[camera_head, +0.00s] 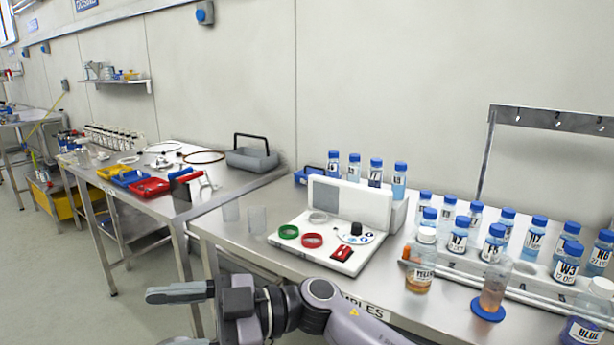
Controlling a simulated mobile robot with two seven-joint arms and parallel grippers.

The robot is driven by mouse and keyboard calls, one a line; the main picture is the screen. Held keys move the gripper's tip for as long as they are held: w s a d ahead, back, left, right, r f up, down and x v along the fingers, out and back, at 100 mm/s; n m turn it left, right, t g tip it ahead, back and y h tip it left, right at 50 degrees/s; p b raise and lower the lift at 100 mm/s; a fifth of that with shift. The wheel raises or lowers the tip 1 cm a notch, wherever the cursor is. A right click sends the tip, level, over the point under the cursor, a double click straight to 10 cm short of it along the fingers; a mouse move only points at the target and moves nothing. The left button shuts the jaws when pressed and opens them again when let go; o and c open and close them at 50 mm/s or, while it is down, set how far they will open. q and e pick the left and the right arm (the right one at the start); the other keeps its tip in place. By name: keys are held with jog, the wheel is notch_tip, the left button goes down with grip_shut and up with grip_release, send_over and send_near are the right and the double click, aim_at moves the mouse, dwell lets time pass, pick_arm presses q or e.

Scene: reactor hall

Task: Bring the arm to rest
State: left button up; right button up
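One of my arms comes in from the bottom edge, right of centre, and points left; I take it for my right arm. Its gripper (178,317) is in front of the table's near edge, over the floor. One finger shows fully and the other is partly cut off by the bottom edge. The fingers are apart with only floor between them, so it is open and empty. It touches nothing that I can see. My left gripper is not in view.
The floor at left is clear.

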jog(key=w+d+f+m+t+h, duration=0.3)
jog(key=d+f+m+t, duration=0.4)
jog(key=d+m+t, duration=0.4)
jog(key=w+d+f+m+t+h, duration=0.35)
jog(key=d+f+m+t, duration=0.4)
jog(key=m+t, duration=0.35)
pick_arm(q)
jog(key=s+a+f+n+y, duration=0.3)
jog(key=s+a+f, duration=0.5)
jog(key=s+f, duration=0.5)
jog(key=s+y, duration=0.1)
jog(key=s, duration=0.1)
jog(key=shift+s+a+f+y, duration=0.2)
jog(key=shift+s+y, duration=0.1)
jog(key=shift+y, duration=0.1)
pick_arm(e)
jog(key=s+d+f+m+g+h, duration=0.1)
jog(key=s+d+f+g+h, duration=0.4)
jog(key=s+d+f+h, duration=0.5)
jog(key=s+d+f, duration=0.7)
jog(key=d+f, duration=0.1)
jog(key=f, duration=0.3)
jog(key=shift+s+f+m, duration=0.2)
jog(key=shift+m, duration=0.2)
jog(key=shift+d, duration=0.1)
